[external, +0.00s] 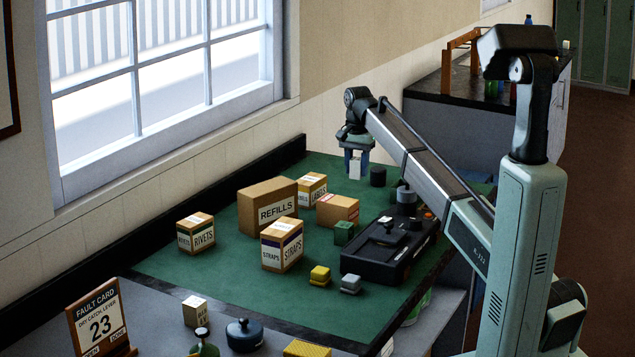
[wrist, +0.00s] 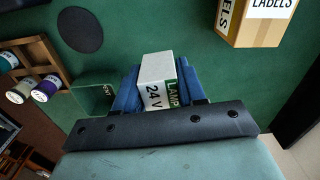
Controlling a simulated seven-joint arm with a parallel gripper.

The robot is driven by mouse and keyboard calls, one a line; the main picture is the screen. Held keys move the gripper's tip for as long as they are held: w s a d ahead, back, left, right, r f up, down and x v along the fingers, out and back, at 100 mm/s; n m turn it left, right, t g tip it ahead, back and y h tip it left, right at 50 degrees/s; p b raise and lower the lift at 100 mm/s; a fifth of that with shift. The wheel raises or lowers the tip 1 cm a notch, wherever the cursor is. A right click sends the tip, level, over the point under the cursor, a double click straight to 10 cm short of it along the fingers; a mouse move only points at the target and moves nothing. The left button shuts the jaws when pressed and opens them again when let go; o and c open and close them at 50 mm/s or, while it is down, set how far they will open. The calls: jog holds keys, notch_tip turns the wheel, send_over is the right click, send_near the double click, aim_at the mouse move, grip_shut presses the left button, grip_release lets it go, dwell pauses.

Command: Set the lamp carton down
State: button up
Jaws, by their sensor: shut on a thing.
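The lamp carton (external: 354,169) is a small white box held between the fingers of my gripper (external: 355,152). In the wrist view the carton (wrist: 156,70) shows a pale top and a side marked "LAMP 24 V" with a green band. My gripper's blue fingers (wrist: 158,88) are shut on it, one on each side. In the external view it hangs over the far part of the green bench mat (external: 215,272) and looks clear of the surface, though the exact gap is hard to tell. The carton's underside is hidden.
A LABELS carton (external: 312,189), a REFILLS carton (external: 268,203) and an orange-brown carton (external: 338,209) stand left of my gripper. The wrist view shows a dark disc (wrist: 75,30) and a spool rack (wrist: 42,68).

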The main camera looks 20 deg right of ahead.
jog(key=shift+r, duration=1.25)
notch_tip(320, 180, up, 5)
jog(key=shift+r, duration=0.1)
jog(key=s+a+n, duration=0.1)
jog(key=s+a, duration=0.1)
jog(key=a, duration=0.8)
jog(key=s+a+n, duration=0.1)
jog(key=s+a, duration=0.1)
jog(key=a, duration=0.8)
jog(key=s+a+n, duration=0.2)
jog(key=a, duration=0.9)
jog(key=shift+s, duration=0.3)
jog(key=s+a+n, duration=0.1)
jog(key=s+a, duration=0.2)
jog(key=a, duration=0.4)
jog(key=s+a+n, duration=0.1)
jog(key=s+a, duration=0.3)
jog(key=a, duration=0.2)
jog(key=n, duration=0.2)
send_over(171, 264)
notch_tip(171, 264, down, 4)
jog(key=shift+f, duration=5.7)
jog(key=shift+f, duration=0.15)
